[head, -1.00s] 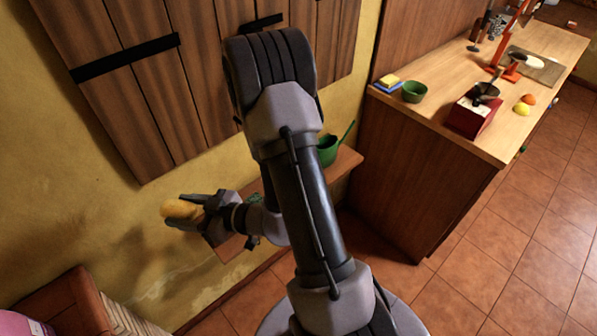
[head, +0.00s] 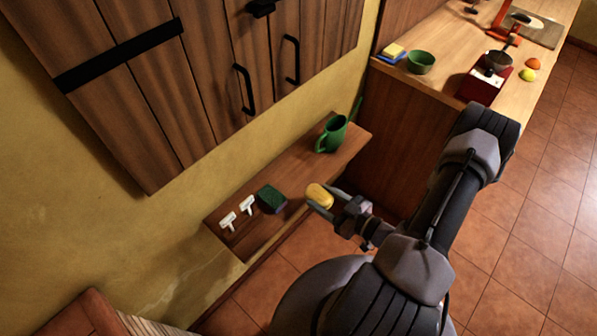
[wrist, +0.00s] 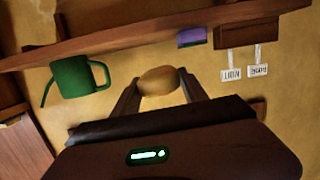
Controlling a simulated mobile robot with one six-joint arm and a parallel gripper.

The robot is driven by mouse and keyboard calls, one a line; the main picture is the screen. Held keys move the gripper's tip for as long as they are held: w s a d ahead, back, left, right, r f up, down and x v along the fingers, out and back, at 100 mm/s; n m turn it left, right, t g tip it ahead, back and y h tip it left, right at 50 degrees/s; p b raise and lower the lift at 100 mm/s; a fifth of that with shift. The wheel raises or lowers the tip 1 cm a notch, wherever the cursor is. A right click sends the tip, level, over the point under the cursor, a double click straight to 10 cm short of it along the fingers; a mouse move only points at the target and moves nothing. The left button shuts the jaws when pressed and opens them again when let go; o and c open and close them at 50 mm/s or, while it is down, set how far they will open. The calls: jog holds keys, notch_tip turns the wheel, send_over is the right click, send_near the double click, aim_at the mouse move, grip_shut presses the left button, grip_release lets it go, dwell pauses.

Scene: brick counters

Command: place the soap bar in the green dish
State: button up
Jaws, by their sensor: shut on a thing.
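A rounded yellow bar (head: 319,195), which looks like the soap bar, is between the fingers of my gripper (head: 323,198). My gripper is shut on it and holds it in the air in front of the wall shelf. In the wrist view the bar (wrist: 159,80) shows between both fingers. The green dish (head: 421,63), a small round bowl, stands on the wooden counter at the upper right, well away from my gripper. Its inside is only partly visible.
The wall shelf (head: 243,241) carries a green watering can (head: 332,134), a dark green-topped block (head: 271,198) and white labels (head: 228,220). Beside the dish lies a yellow sponge on a blue one (head: 391,53). A red box (head: 484,86) stands nearer the counter's front edge.

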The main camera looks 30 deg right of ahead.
jog(key=b, duration=0.5)
send_over(305, 170)
notch_tip(305, 170, down, 2)
jog(key=shift+s+f, duration=0.1)
jog(key=shift+s, duration=0.05)
notch_tip(305, 170, down, 4)
jog(key=shift+r+b, duration=0.25)
jog(key=shift+b, duration=0.95)
jog(key=shift+d+r, duration=0.1)
jog(key=shift+r, duration=0.05)
jog(key=shift+c, duration=0.8)
jog(key=o, duration=1.6)
jog(key=shift+c, duration=0.2)
